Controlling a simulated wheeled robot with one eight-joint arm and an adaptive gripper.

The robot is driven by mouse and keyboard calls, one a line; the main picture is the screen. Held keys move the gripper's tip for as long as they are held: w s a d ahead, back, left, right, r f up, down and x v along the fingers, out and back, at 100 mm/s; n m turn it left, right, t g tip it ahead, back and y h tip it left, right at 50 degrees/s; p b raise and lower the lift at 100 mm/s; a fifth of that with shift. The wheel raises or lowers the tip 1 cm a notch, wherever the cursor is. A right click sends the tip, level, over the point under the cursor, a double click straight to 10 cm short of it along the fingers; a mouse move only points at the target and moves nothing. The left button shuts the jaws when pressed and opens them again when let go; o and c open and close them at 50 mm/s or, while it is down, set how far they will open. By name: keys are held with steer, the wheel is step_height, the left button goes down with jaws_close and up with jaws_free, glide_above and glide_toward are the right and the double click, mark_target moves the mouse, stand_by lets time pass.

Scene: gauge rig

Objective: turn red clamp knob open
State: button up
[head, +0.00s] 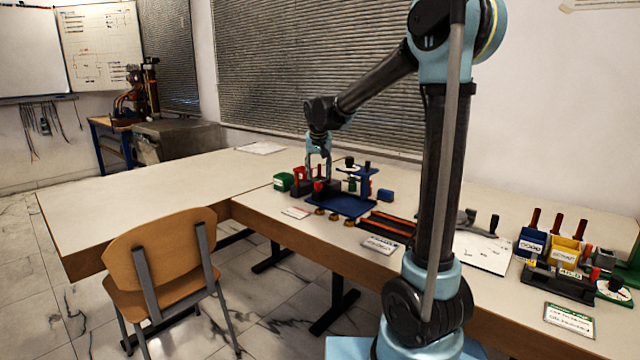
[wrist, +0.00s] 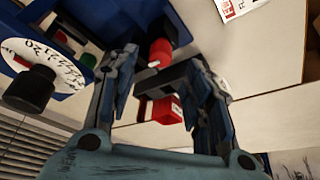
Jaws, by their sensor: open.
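A red clamp knob (wrist: 160,50) with a small pale pin shows in the wrist view, between and just beyond my fingertips. It also shows in the head view as a small red shape (head: 318,186) at the left of the blue gauge rig (head: 352,207). My gripper (wrist: 163,66) is open, with one finger on each side of the knob. I cannot tell whether either finger touches it. In the head view my gripper (head: 318,176) points down over the rig's left end. A white dial with a black knob (wrist: 30,88) is at the left of the wrist view.
A green bin (head: 283,181) and a red bin (head: 299,173) stand left of the rig. A blue block (head: 385,195) is at its right. Red-and-black rails (head: 388,223) and label cards lie nearby. A wooden chair (head: 165,260) stands before the table. The left tabletop is mostly clear.

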mark_target(319, 182)
steer(key=shift+x, duration=2.65)
steer(key=c, duration=1.1)
